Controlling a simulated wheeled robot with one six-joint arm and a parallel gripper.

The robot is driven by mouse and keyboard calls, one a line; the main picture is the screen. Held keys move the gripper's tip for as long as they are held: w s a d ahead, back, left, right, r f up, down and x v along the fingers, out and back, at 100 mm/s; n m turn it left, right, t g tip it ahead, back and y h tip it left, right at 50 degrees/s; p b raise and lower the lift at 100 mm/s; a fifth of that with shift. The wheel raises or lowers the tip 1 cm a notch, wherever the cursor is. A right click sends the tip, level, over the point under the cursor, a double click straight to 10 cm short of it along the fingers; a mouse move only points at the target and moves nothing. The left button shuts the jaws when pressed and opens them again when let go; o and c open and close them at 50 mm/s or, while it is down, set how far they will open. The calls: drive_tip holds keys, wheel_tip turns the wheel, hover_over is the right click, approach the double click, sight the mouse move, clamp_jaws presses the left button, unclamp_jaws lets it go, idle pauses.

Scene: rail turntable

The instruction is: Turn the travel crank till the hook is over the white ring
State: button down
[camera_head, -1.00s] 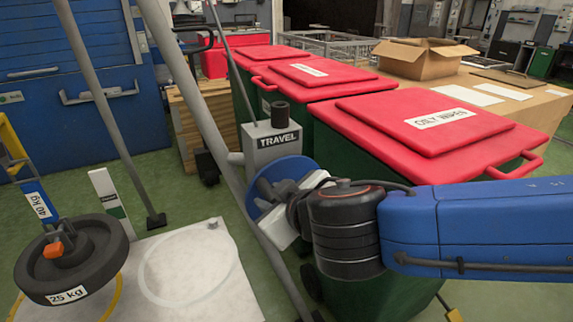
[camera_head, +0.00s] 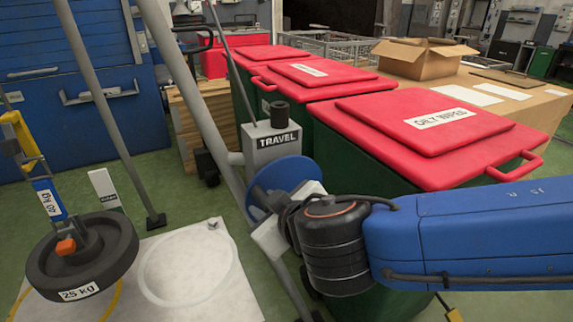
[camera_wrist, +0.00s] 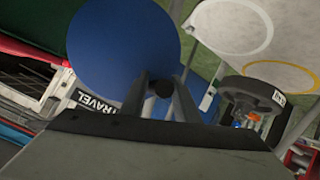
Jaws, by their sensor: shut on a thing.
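The travel crank is a blue disc (camera_head: 277,180) on the grey box marked TRAVEL (camera_head: 272,145); it also shows in the wrist view (camera_wrist: 120,55). My gripper (camera_wrist: 161,95) is shut on the crank's dark handle (camera_wrist: 163,88); in the head view the arm mostly hides the grip. The hook's blue block (camera_head: 48,198), marked 40 kg, hangs at far left, with an orange part (camera_head: 66,246) at the dark 25 kg weight (camera_head: 105,262). The weight is over the yellow ring side, left of the white ring (camera_head: 147,287) on the pale floor plate (camera_head: 240,300).
Red-lidded green bins (camera_head: 420,110) stand close behind and right of the crank. Grey slanted poles (camera_head: 185,75) rise beside the plate. A yellow ring (camera_wrist: 285,78) lies next to the white one. A small white upright marker (camera_head: 104,187) stands behind the weight.

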drive_tip(key=shift+s+a+f, duration=0.15)
drive_tip(key=shift+a+f, duration=0.25)
drive_tip(key=shift+f, duration=0.3)
drive_tip(key=shift+f, duration=0.15)
drive_tip(key=shift+s+a+f, duration=0.1)
drive_tip(key=shift+a+f, duration=0.1)
drive_tip(key=shift+f, duration=1)
drive_tip(key=c, duration=1.4)
unclamp_jaws()
drive_tip(key=shift+o, duration=0.2)
